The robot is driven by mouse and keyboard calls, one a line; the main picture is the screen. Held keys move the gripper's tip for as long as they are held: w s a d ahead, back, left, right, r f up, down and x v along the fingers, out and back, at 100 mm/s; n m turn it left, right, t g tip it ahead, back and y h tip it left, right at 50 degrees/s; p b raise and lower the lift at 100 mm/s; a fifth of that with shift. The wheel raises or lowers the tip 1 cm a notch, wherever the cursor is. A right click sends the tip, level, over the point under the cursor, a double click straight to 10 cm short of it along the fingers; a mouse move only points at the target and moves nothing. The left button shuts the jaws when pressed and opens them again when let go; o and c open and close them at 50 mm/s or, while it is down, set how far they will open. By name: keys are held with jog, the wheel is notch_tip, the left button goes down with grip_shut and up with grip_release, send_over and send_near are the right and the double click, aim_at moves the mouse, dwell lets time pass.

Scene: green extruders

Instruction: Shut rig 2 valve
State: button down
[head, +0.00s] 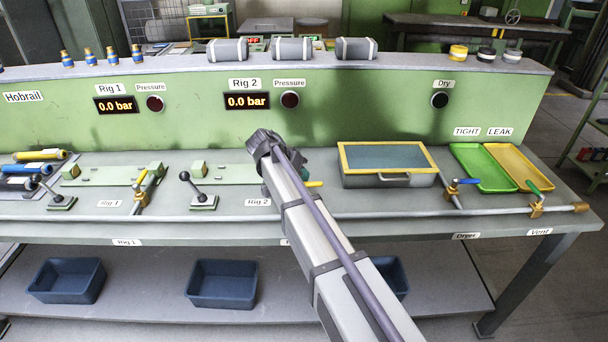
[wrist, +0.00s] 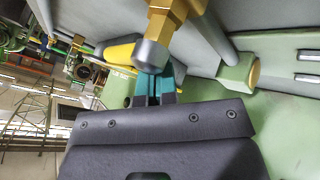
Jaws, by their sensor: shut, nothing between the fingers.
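The rig 2 valve is mostly hidden behind my arm in the head view; only its yellow handle (head: 314,184) shows, pointing right. In the wrist view the brass valve body (wrist: 172,20) with its grey round end is at the top centre. The yellow handle (wrist: 121,51) shows left of that grey end. My gripper (wrist: 153,86) has its teal fingertips together and empty, close to the grey end and the handle. I cannot tell whether they touch. In the head view my gripper (head: 304,160) is over the bench, right of the Rig 2 label (head: 258,202).
The Rig 2 display (head: 247,101) reads 0.0 bar. A black-knobbed lever (head: 199,196) stands left of my arm. The Rig 1 valve handle (head: 142,177) is farther left. The dryer box (head: 388,180) stands right, with green (head: 484,168) and yellow trays beyond. A pipe runs along the bench front.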

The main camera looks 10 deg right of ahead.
jog(key=shift+w, duration=0.1)
jog(key=shift+w+f, duration=0.1)
jog(key=shift+w, duration=0.15)
jog(key=w, duration=0.4)
jog(key=shift+d+r, duration=0.15)
jog(key=shift+r, duration=0.1)
jog(key=w+a+r+p, duration=0.1)
jog(key=r+p, duration=0.1)
jog(key=w+r+p, duration=0.1)
jog(key=r+p, duration=0.1)
jog(key=w+a+r+p, duration=0.1)
jog(key=w+r+p, duration=0.1)
jog(key=shift+a+r, duration=0.1)
jog(key=shift+a, duration=0.2)
jog(key=shift+w+a+r+p, duration=0.25)
jog(key=shift+w+p, duration=0.1)
jog(key=shift+p, duration=0.1)
